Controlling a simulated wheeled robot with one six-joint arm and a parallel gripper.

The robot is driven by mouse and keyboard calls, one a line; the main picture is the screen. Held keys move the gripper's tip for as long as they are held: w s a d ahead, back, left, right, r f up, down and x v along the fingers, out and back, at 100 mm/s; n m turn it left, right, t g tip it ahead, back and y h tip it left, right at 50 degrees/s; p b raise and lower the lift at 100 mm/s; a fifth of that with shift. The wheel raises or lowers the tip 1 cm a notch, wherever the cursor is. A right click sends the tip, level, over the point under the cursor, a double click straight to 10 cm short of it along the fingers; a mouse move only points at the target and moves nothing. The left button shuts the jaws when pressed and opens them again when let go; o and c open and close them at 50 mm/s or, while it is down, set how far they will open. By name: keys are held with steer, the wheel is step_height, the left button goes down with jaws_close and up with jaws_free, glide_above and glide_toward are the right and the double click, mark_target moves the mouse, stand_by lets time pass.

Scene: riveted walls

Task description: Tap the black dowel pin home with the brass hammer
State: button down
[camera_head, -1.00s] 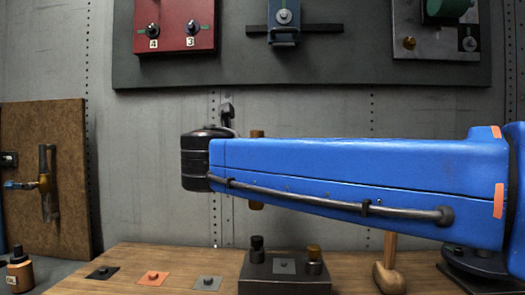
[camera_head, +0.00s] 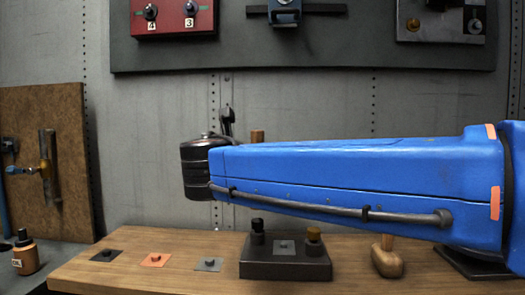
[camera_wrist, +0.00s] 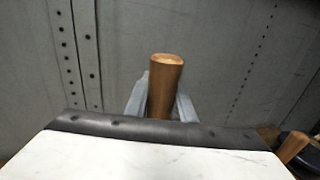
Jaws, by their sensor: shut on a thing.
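In the wrist view, my gripper (camera_wrist: 163,98) has its two grey fingers shut on a brown wooden handle (camera_wrist: 166,75), taken to be the brass hammer's. The handle's top also shows above my blue arm in the head view (camera_head: 257,136). The hammer's head is hidden in both views, and my fingers are hidden behind the arm in the head view. The black dowel pin (camera_head: 257,224) stands upright at the left of a dark block (camera_head: 285,270) on the bench, below my arm. No contact between hammer and pin is visible.
A brass-coloured pin (camera_head: 313,234) stands at the block's right. A wooden mallet (camera_head: 387,260) stands right of the block. Black (camera_head: 106,255), orange (camera_head: 155,260) and grey (camera_head: 208,264) plates lie to the left on the wooden bench (camera_head: 130,280). An oil bottle (camera_head: 25,255) stands far left.

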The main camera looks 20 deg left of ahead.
steer(key=shift+f, duration=2.15)
steer(key=shift+r, duration=1.8)
steer(key=shift+f, duration=2)
